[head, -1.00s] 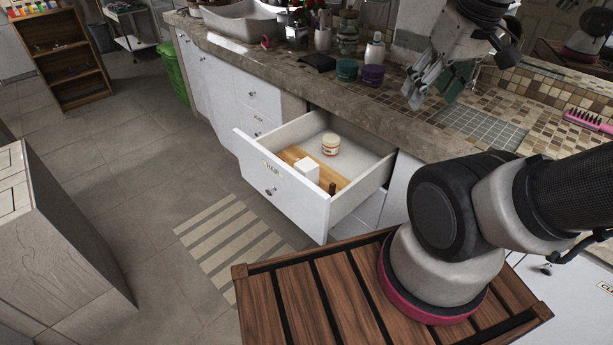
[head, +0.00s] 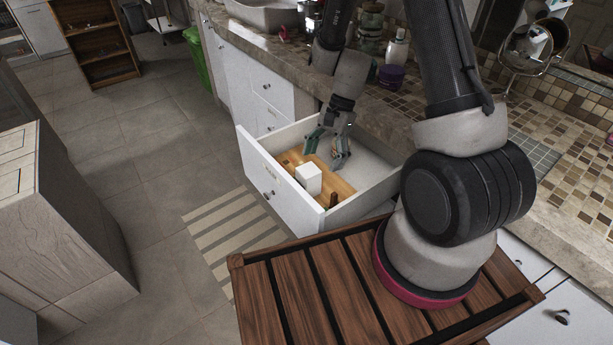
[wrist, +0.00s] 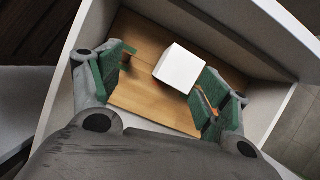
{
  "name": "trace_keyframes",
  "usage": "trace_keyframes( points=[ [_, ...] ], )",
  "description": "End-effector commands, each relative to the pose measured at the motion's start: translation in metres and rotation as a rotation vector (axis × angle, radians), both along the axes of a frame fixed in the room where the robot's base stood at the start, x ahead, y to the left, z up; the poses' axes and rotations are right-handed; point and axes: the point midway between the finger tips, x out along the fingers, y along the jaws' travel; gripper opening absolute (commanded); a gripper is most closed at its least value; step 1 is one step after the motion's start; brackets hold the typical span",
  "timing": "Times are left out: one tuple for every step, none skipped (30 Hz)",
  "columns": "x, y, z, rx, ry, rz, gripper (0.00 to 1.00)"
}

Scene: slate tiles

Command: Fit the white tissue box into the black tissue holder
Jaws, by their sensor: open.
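The white tissue box (head: 308,178) stands in the open drawer (head: 290,189), on its wooden-coloured floor panel. It also shows in the wrist view (wrist: 180,68), beyond my fingers and nearer the right one. My gripper (head: 326,156) is open and points down into the drawer, behind and to the right of the box in the head view. In the wrist view my gripper (wrist: 165,78) has its green-padded fingers spread wide, with nothing held.
The drawer walls stand close around my gripper. A small brown item (head: 333,200) is near the drawer's front right. The stone counter (head: 388,108) runs above the drawer, with a purple jar (head: 391,76) and a mirror (head: 530,45). Tiled floor lies left.

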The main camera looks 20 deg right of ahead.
Motion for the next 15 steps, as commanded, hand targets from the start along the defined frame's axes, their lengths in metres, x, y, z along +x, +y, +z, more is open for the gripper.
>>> trace_keyframes(
  points=[
    [0.014, 0.003, 0.003, -0.005, -0.019, -0.071, 0.77],
    [0.019, 0.004, 0.003, -0.010, -0.022, -0.110, 0.77],
    [0.023, 0.005, 0.003, -0.014, -0.023, -0.155, 0.77],
    [0.024, 0.006, 0.003, -0.017, -0.021, -0.181, 0.77],
    [0.025, 0.006, 0.002, -0.021, -0.018, -0.203, 0.77],
    [0.026, 0.005, 0.002, -0.026, -0.015, -0.224, 0.77],
    [0.027, 0.005, 0.001, -0.029, -0.013, -0.235, 0.77],
    [0.027, 0.005, 0.000, -0.031, -0.010, -0.243, 0.77],
    [0.026, 0.007, -0.003, -0.032, -0.006, -0.250, 0.77],
    [0.026, 0.008, -0.006, -0.032, -0.003, -0.254, 0.77],
    [0.025, 0.009, -0.009, -0.033, -0.002, -0.253, 0.77],
    [0.025, 0.011, -0.013, -0.032, -0.003, -0.252, 0.77],
    [0.024, 0.012, -0.017, -0.033, -0.003, -0.253, 0.77],
    [0.024, 0.014, -0.020, -0.033, -0.003, -0.253, 0.77],
    [0.023, 0.016, -0.024, -0.033, -0.003, -0.251, 0.77]
  ],
)
